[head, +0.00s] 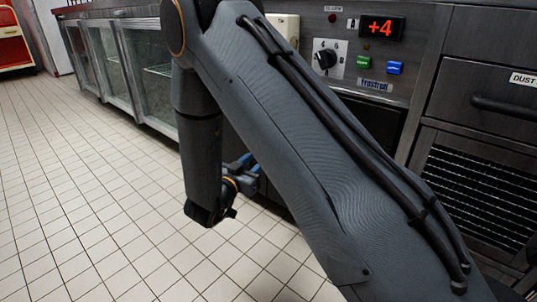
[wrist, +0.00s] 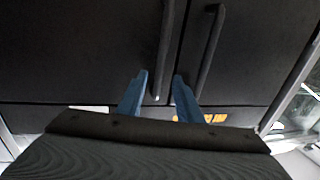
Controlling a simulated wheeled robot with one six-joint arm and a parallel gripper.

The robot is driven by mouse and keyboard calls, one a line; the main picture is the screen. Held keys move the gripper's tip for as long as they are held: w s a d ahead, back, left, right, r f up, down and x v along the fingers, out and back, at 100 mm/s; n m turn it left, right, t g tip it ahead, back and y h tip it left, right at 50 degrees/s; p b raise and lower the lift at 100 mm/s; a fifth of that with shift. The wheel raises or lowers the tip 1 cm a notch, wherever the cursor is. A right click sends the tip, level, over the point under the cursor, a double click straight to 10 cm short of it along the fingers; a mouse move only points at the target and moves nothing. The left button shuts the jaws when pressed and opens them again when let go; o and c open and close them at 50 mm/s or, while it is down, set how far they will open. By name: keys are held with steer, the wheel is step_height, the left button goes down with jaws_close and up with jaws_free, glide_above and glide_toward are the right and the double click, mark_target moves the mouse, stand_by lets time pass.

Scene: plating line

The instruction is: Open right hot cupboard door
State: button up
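In the wrist view, two dark cupboard doors fill the upper part, a left panel (wrist: 80,50) and a right panel (wrist: 262,60), with a seam between them. Both look closed. Each has a long dark bar handle near the seam, the left handle (wrist: 168,45) and the right handle (wrist: 211,48). My gripper (wrist: 159,75) has its blue fingers apart. The left handle's lower part shows between them; I cannot tell whether they touch it. The right handle lies right of the right finger. In the head view my arm hides most of the gripper and the cupboard front.
Glass-doored cabinets (head: 145,65) line the back. The tiled floor (head: 80,190) at left is clear.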

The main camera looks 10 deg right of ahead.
steer(key=b+x, duration=0.3)
steer(key=x, duration=0.4)
steer(key=shift+d, duration=0.15)
steer(key=shift+w, duration=0.15)
jaws_close()
